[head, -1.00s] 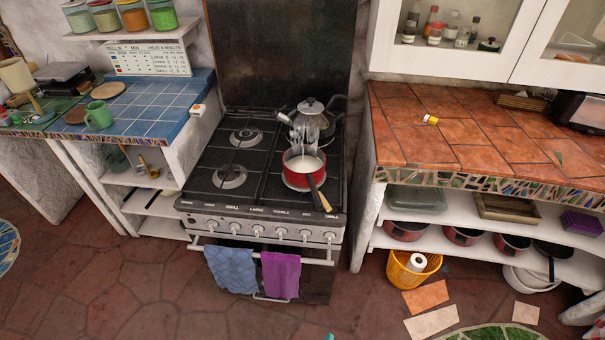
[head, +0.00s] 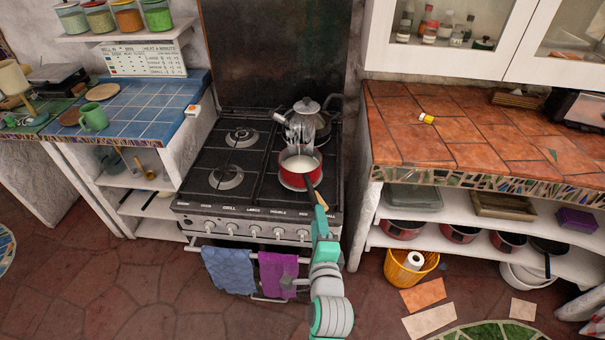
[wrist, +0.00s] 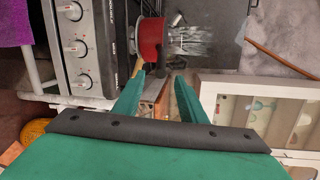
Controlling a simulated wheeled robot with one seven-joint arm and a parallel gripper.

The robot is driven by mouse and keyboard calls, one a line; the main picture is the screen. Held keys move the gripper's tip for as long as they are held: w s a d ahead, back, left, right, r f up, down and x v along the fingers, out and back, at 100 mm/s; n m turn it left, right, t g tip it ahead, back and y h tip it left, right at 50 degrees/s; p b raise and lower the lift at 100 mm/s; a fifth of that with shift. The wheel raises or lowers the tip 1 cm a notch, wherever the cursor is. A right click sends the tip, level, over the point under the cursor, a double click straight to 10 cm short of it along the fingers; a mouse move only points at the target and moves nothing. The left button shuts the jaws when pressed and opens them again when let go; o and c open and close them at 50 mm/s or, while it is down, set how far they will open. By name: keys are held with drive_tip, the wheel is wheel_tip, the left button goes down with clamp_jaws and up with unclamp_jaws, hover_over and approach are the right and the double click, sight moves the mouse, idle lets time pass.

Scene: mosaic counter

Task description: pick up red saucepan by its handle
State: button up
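The red saucepan (head: 300,179) stands on the front right burner of the stove, with white liquid inside. Its dark handle with a pale wooden end (head: 321,202) points toward the front right, past the stove's front edge. My gripper (head: 321,215) is close to the handle end in the head view. In the wrist view my gripper (wrist: 161,76) has two green fingers spread apart, with no object clearly held between them. The red saucepan (wrist: 151,40) shows beyond the fingertips, and the wooden handle end (wrist: 137,67) is near the left fingertip, partly hidden.
A kettle (head: 312,118) stands behind the saucepan. Blue (head: 228,270) and purple (head: 277,274) towels hang on the oven rail below. A tiled counter (head: 440,150) stands to the right, with a yellow basket (head: 400,271) on the floor. The left burners are empty.

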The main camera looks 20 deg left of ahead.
sight(313, 193)
drive_tip(key=shift+a+x, duration=0.15)
drive_tip(key=shift+x, duration=2.6)
drive_tip(key=shift+a+x, duration=0.15)
drive_tip(key=shift+x, duration=2.6)
drive_tip(key=shift+s, duration=0.1)
clamp_jaws()
drive_tip(key=shift+r, duration=0.25)
